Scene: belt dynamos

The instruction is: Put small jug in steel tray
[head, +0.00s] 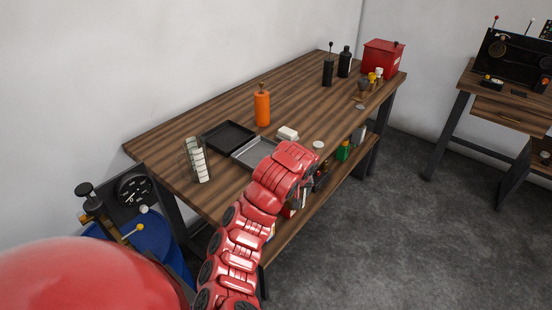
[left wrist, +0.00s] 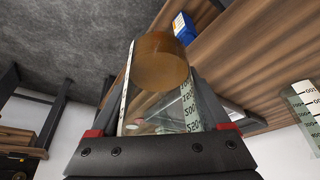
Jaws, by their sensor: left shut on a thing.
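In the left wrist view, my left gripper (left wrist: 160,128) is shut on the small jug (left wrist: 165,112), a clear vessel with dark scale numbers and a brownish round end. In the head view my left arm reaches over the table's front edge; its gripper and the jug are hidden behind the wrist. The steel tray (head: 240,154) is a shallow grey tray on the table, partly covered by my arm and just left of my wrist. I cannot tell how high the jug is above the table. My right gripper is in neither view.
A black tray (head: 228,124) lies behind the steel tray. A larger clear jug (head: 197,160) stands left, also in the wrist view (left wrist: 302,106). An orange bottle (head: 262,108) and a white block (head: 287,133) stand nearby. A red box (head: 382,57) is far right; the table's middle is clear.

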